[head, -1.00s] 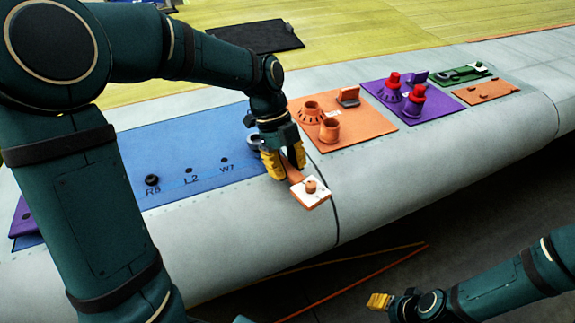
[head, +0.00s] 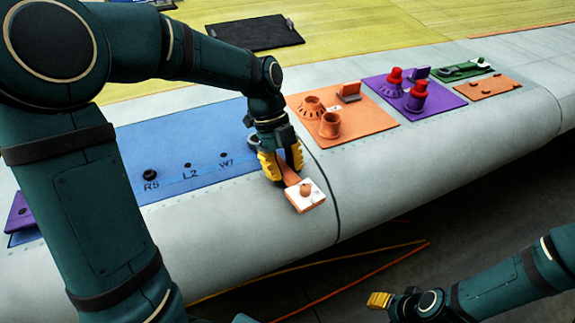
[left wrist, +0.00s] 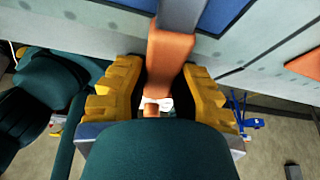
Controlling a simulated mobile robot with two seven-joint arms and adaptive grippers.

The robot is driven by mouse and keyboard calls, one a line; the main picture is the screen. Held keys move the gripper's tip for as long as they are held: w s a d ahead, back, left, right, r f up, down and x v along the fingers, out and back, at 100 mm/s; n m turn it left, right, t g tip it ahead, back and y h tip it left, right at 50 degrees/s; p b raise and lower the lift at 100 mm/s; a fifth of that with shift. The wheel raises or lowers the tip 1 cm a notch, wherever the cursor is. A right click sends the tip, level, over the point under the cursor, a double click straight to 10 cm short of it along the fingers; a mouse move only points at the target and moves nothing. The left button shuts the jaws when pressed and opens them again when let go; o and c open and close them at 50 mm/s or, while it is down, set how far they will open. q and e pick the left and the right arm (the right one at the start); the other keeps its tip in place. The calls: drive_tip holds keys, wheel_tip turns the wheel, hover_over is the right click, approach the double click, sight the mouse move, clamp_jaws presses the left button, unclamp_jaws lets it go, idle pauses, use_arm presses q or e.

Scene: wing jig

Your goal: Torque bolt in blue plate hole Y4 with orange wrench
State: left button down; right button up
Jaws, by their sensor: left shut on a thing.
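My left gripper (head: 282,168), with yellow fingers, is shut on the orange wrench (head: 290,175) near the right end of the blue plate (head: 190,145). The wrench's white-and-orange end block (head: 306,196) sticks out toward the wing's front edge. In the left wrist view the orange handle (left wrist: 170,55) lies between the fingers, with a grey shaft beyond it reaching over the blue plate (left wrist: 222,14). The labels R5, L2 and W7 show on the plate. Hole Y4, its bolt and the wrench's working end are not visible. My right gripper (head: 379,300) is low at the right, away from the wing.
To the right stand an orange plate (head: 365,122) with cups and a purple plate (head: 445,101) with red-topped parts. A green part (head: 466,70) and another orange plate (head: 487,90) lie beyond. A black panel (head: 255,34) lies behind.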

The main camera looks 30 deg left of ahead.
sight(241, 187)
use_arm(q)
drive_tip(key=shift+s+a+m+g, duration=0.3)
drive_tip(key=shift+s+a+m, duration=0.2)
drive_tip(key=shift+s+m, duration=0.3)
drive_tip(key=shift+s+a+f+m+g+y, duration=0.15)
drive_tip(key=shift+s+a+m+y, duration=0.1)
drive_tip(key=shift+s+a+m, duration=0.3)
drive_tip(key=shift+s+a+f+m+g+y, duration=0.15)
drive_tip(key=shift+s+a+m+y, duration=0.15)
drive_tip(key=shift+m, duration=0.35)
drive_tip(key=shift+a+r, duration=0.1)
drive_tip(key=shift+r, duration=0.05)
drive_tip(key=shift+s+a+m+g+y+p, duration=0.2)
drive_tip(key=shift+s+a+m+p, duration=0.15)
drive_tip(key=shift+a+m, duration=0.2)
drive_tip(key=shift+s+a+m+g+y+p, duration=0.15)
drive_tip(key=shift+s+a+m+p, duration=0.15)
drive_tip(key=shift+a+m, duration=0.25)
drive_tip(key=shift+d, duration=0.1)
drive_tip(key=shift+s+a+m+y+p, duration=0.2)
drive_tip(key=shift+s+a+m+p, duration=0.1)
drive_tip(key=shift+a+m, duration=0.35)
drive_tip(key=shift+s+a+m+y+p, duration=0.2)
drive_tip(key=shift+a+m+p, duration=0.1)
drive_tip(key=shift+a+m, duration=0.3)
